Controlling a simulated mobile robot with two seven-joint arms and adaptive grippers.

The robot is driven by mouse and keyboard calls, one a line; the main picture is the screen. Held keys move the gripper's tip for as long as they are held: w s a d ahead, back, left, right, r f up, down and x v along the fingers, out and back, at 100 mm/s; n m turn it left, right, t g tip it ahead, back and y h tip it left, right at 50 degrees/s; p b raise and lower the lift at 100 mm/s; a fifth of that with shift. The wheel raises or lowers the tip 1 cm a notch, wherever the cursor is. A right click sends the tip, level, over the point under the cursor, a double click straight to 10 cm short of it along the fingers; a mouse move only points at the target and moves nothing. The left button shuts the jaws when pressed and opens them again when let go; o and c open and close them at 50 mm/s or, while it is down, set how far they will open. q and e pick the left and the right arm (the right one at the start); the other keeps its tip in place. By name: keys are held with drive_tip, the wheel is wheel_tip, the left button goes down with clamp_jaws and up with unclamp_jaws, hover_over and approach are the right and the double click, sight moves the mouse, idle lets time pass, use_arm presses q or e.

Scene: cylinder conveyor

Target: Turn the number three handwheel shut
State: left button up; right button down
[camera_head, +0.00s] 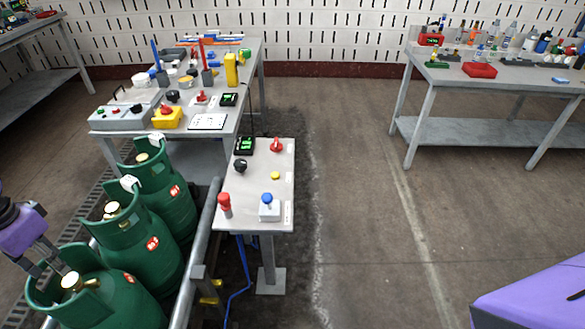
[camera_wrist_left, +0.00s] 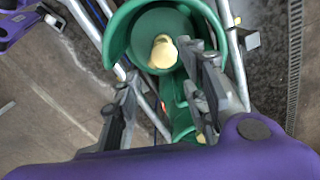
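Three green gas cylinders stand in a row at the lower left of the head view: a far one (camera_head: 168,208), a middle one (camera_head: 150,262) and a near one (camera_head: 110,300). Each has a brass handwheel inside its collar: far (camera_head: 142,157), middle (camera_head: 111,209), near (camera_head: 72,281). Their red labels are too small to read, so I cannot tell which is number three. My left gripper (camera_head: 48,268) is close to the near handwheel, at its upper left. In the left wrist view its fingers are spread and empty, with a pale brass handwheel (camera_wrist_left: 163,52) beyond them. My right gripper is out of view.
A metal rail (camera_head: 205,235) runs right of the cylinders. Beyond it stands a control pedestal (camera_head: 257,190) with buttons and knobs. A cluttered workbench (camera_head: 220,75) is behind, another bench (camera_head: 460,135) at the right. Open floor lies between.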

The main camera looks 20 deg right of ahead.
sight(73, 281)
use_arm(q)
wheel_tip(73, 281, down, 7)
drive_tip(key=shift+f, duration=0.1)
drive_tip(key=shift+c, duration=0.5)
drive_tip(key=c, duration=0.9)
drive_tip(key=shift+d, duration=0.1)
clamp_jaws()
drive_tip(key=shift+m, duration=0.3)
